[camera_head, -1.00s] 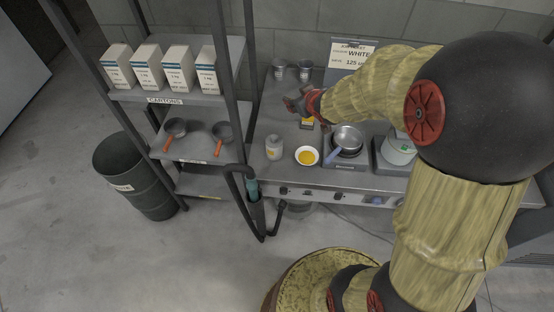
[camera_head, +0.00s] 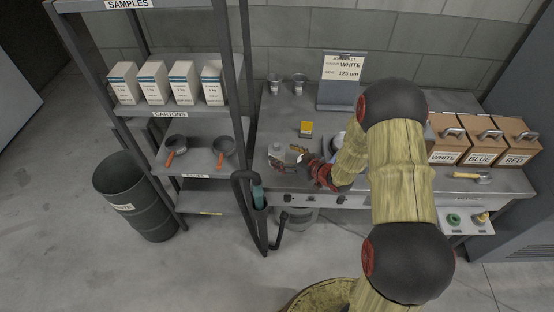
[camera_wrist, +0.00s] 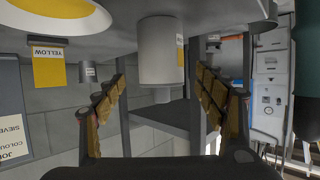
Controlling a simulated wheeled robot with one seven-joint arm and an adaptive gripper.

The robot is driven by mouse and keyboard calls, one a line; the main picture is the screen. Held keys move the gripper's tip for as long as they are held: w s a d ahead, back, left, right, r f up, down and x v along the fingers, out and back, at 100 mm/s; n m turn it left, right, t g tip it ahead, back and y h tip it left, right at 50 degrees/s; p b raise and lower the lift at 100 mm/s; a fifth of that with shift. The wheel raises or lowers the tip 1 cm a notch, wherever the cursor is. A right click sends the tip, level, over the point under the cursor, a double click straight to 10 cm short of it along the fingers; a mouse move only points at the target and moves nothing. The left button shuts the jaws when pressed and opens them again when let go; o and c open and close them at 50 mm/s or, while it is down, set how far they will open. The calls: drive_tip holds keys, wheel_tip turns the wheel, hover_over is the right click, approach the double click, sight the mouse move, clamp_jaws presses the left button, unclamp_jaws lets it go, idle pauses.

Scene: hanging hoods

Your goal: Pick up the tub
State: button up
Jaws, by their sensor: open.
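The tub is a light grey cylinder (camera_head: 276,151) standing upright on the metal bench, left of my gripper (camera_head: 300,157). The wrist view is upside down; there the tub (camera_wrist: 162,52) stands between my two open fingers (camera_wrist: 162,95), with a yellow label on its side. My fingers do not appear to touch it. The gripper is low over the bench, empty, pointing left. My arm hides part of the bench in the head view.
A white bowl with yellow contents (camera_wrist: 60,12) is close beside the fingers. A yellow card (camera_head: 305,129) stands behind. The shelf rack (camera_head: 180,151) with cartons and pans is left of the bench. Boxes (camera_head: 482,147) are at right.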

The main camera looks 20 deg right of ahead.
sight(277, 152)
drive_tip(key=b+x, duration=0.1)
drive_tip(key=x, duration=0.3)
drive_tip(key=shift+w+a+f, duration=0.2)
drive_tip(key=shift+w+a, duration=0.05)
drive_tip(key=shift+a, duration=0.05)
drive_tip(key=shift+c, duration=0.7)
drive_tip(key=c, duration=0.8)
drive_tip(key=shift+r, duration=0.1)
drive_tip(key=shift+c, duration=0.3)
